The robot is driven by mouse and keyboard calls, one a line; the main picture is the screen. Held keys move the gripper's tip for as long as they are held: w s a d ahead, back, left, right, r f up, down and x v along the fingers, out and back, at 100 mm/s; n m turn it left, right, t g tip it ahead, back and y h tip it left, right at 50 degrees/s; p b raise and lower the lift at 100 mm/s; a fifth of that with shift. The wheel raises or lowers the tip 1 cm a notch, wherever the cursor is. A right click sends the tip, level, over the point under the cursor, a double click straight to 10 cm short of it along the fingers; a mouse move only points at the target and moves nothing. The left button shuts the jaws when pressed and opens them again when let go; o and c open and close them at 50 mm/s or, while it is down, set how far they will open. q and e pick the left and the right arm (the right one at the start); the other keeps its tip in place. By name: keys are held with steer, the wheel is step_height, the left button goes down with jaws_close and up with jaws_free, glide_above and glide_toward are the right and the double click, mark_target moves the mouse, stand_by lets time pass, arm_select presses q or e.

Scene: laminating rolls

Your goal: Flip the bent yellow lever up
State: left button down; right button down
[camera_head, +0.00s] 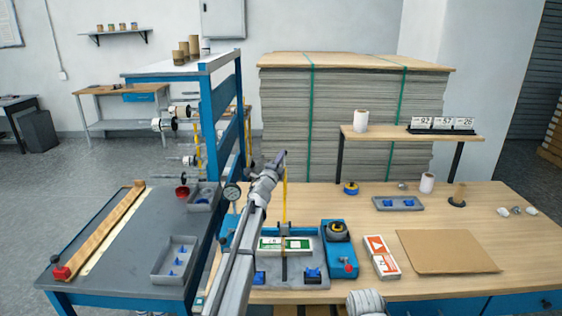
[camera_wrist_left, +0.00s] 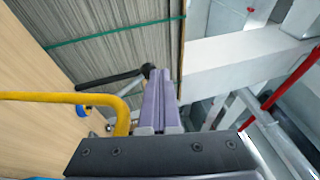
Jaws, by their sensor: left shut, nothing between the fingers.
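The bent yellow lever (camera_head: 285,196) shows in the head view as a thin, near-vertical bar behind the grey and blue device (camera_head: 318,262). In the left wrist view the yellow lever (camera_wrist_left: 60,97) comes in from the left edge and bends down beside my gripper. My left gripper (camera_head: 281,158) is shut and empty, raised at the lever's upper end. In the left wrist view its closed purple-grey fingers (camera_wrist_left: 160,100) are just right of the bend, with a small gap in the picture. I cannot tell whether they touch elsewhere.
A blue box with a dark knob (camera_head: 337,240), a red and white carton (camera_head: 381,257) and a cardboard sheet (camera_head: 446,251) lie right of the device. A blue rack (camera_head: 222,130) stands to the left. A tall sheet stack (camera_head: 350,110) stands behind the table.

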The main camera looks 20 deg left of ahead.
arm_select(q)
steer(key=w+a+f+g, duration=0.1)
steer(key=w+a, duration=0.1)
steer(key=w, duration=0.5)
steer(key=shift+w+a+f+n, duration=0.2)
steer(key=shift+f+n, duration=0.05)
steer(key=shift+n, duration=0.05)
steer(key=shift+r, duration=0.1)
steer(key=s+r+p, duration=0.2)
steer(key=s, duration=0.4)
steer(key=s+r+p, duration=0.3)
steer(key=s, duration=0.4)
steer(key=shift+s+a+p, duration=0.25)
steer(key=shift+s+p, duration=0.05)
steer(key=shift+p, duration=0.05)
